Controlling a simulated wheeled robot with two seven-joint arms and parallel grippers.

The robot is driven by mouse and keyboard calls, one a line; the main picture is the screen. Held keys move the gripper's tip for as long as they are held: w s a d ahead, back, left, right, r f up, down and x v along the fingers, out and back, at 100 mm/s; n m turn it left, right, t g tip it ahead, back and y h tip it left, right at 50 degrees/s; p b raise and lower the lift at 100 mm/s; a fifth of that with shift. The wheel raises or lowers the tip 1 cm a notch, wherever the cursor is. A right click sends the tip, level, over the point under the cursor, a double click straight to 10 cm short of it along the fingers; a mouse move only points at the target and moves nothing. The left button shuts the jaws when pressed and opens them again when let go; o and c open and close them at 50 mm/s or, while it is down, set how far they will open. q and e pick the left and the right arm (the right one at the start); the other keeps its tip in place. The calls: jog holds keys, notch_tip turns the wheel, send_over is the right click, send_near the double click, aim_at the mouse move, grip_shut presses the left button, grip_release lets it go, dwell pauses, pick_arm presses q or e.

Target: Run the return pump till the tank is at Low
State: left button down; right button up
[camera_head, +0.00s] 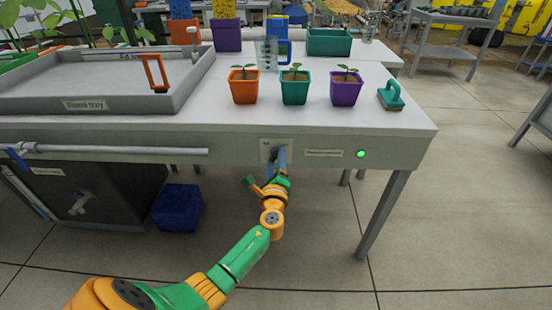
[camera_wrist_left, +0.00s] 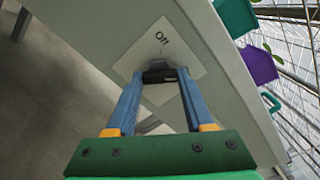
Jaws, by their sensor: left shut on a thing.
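A pale switch plate (camera_head: 266,147) is on the front of the bench. In the left wrist view the plate (camera_wrist_left: 189,92) carries a word that looks like "Off" above a dark switch knob (camera_wrist_left: 158,76). My left gripper (camera_head: 278,160) is at the plate, its blue fingers (camera_wrist_left: 160,80) shut on the knob. A green lamp (camera_head: 361,154) glows to the right, beside a label (camera_head: 324,153) too small to read. A dark tank (camera_head: 105,195) with a pale tap stands under the bench at left; its level cannot be seen. My right gripper is not in view.
A grey flood tray (camera_head: 190,85) with an orange handle-like piece sits on the bench. Three potted seedlings (camera_head: 296,88), a clear jug (camera_head: 266,55) and a teal scrubber (camera_head: 391,96) stand near the switch. A blue crate (camera_head: 178,208) is on the floor below.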

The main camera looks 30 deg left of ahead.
pick_arm(q)
jog(key=shift+f+m, duration=0.1)
jog(key=shift+m, duration=0.6)
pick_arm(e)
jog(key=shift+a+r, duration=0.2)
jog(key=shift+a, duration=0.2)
pick_arm(q)
jog(key=shift+m, duration=0.3)
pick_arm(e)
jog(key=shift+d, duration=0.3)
pick_arm(q)
jog(key=shift+c, duration=1.4)
grip_release()
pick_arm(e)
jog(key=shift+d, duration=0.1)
pick_arm(q)
jog(key=shift+s, duration=0.1)
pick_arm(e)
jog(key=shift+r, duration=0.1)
pick_arm(q)
jog(key=p+v, duration=0.1)
jog(key=v, duration=0.6)
jog(key=shift+p, duration=0.4)
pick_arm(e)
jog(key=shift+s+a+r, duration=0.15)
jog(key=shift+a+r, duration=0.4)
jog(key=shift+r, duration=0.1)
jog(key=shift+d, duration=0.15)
